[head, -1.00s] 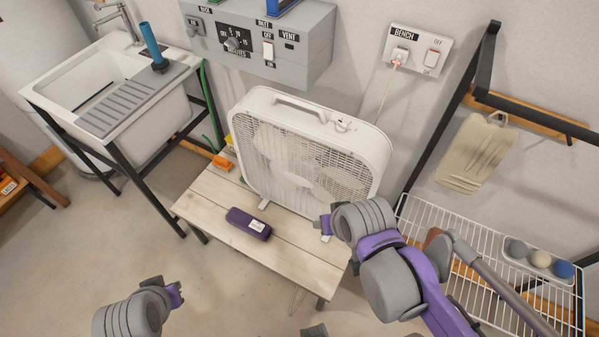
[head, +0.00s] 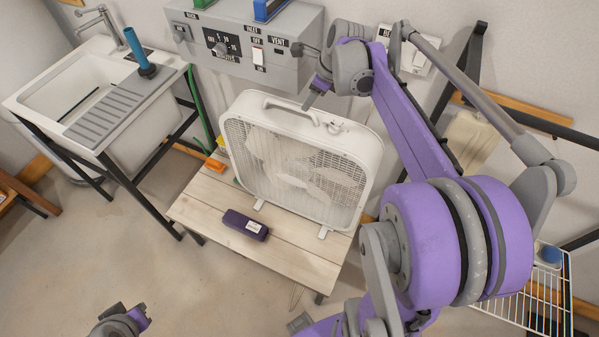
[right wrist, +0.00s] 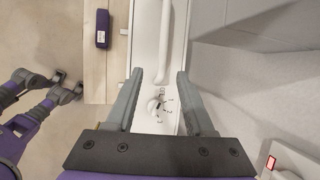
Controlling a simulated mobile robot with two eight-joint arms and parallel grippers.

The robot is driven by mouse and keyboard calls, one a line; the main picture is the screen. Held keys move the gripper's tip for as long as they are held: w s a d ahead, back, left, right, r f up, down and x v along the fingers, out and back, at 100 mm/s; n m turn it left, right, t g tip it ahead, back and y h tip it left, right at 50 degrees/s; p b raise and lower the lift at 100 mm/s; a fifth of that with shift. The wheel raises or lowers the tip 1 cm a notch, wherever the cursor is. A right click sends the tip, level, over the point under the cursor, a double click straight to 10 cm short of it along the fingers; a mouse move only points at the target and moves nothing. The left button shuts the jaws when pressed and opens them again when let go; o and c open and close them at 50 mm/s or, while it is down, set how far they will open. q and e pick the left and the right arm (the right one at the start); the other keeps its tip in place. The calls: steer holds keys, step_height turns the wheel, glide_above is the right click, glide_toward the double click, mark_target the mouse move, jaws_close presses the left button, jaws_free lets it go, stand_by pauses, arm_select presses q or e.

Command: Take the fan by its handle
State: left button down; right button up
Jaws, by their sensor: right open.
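The white box fan (head: 295,165) stands upright on a light wooden bench (head: 210,205). Its handle (head: 290,108) is a raised bar along the top edge, and it also shows in the right wrist view (right wrist: 165,45). My right gripper (head: 312,92) is above the right part of the fan's top. In the right wrist view its two fingers (right wrist: 157,90) are spread wide and empty, with the fan's knob (right wrist: 155,105) and the near end of the handle between them in the picture. My left gripper (head: 142,316) is low at the bottom left, away from the fan; its jaws are too small to read.
A dark purple case (head: 245,224) lies on the bench in front of the fan. A grey control box (head: 240,45) is on the wall behind the fan. A sink (head: 85,95) is at the left. A wire rack (head: 520,300) stands at the right.

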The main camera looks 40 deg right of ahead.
steer(key=x, duration=0.9)
steer(key=shift+w+d+f, duration=0.2)
steer(key=shift+w+f, duration=0.05)
steer(key=shift+w, duration=0.15)
steer(key=shift+s+r, duration=0.1)
jaws_close()
steer(key=shift+r, duration=0.1)
stand_by(0.8)
